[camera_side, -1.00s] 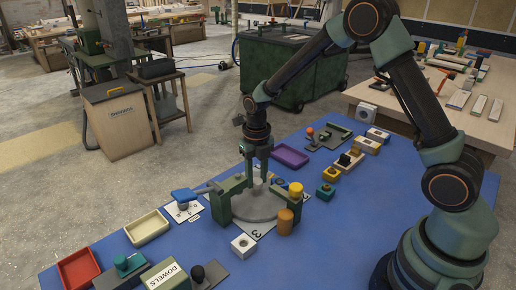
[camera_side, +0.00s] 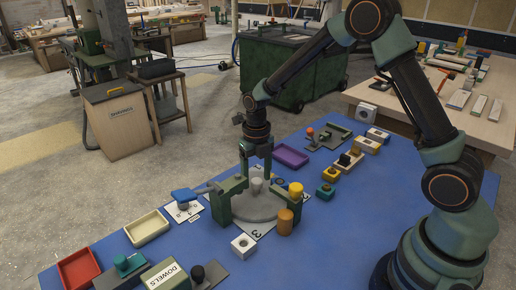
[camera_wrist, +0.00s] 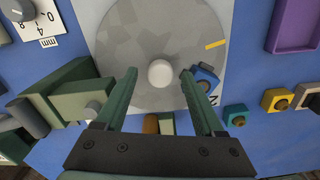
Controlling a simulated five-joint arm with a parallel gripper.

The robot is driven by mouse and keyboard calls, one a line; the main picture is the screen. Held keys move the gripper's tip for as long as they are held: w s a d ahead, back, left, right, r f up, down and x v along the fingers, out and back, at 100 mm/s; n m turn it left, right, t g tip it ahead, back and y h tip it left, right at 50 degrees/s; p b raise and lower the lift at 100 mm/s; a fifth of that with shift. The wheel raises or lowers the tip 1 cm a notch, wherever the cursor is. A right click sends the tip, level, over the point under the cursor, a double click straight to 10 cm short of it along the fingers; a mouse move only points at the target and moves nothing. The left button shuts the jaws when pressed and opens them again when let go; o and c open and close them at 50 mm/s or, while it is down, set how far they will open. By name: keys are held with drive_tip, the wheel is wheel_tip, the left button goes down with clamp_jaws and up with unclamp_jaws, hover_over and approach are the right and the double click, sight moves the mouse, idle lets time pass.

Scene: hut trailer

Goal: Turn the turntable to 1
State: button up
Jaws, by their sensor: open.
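The turntable is a grey disc (camera_side: 258,207) lying flat on the blue mat, and it fills the upper middle of the wrist view (camera_wrist: 125,50). A pale round knob (camera_side: 257,186) stands at its centre; from above it is a whitish disc (camera_wrist: 160,73). A yellow mark (camera_wrist: 215,44) lies on the disc's right side in the wrist view. My gripper (camera_wrist: 159,75) is open, pointing down, with one finger on each side of the knob and gaps showing. A white card under the disc carries a 3 (camera_side: 257,234) in the side view. No 1 is readable.
Green blocks (camera_side: 219,207) stand close at the disc's left, and an orange cylinder (camera_side: 285,222) at its front right. A purple tray (camera_side: 291,156) lies behind. The mat at front right is clear.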

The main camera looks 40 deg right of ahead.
sight(257, 181)
wheel_tip(257, 181, up, 12)
drive_tip(key=shift+f, duration=0.15)
idle(0.5)
wheel_tip(257, 181, down, 12)
drive_tip(key=m, duration=2.1)
drive_tip(key=shift+f+m, duration=0.15)
drive_tip(key=shift+m, duration=0.15)
clamp_jaws()
idle(0.6)
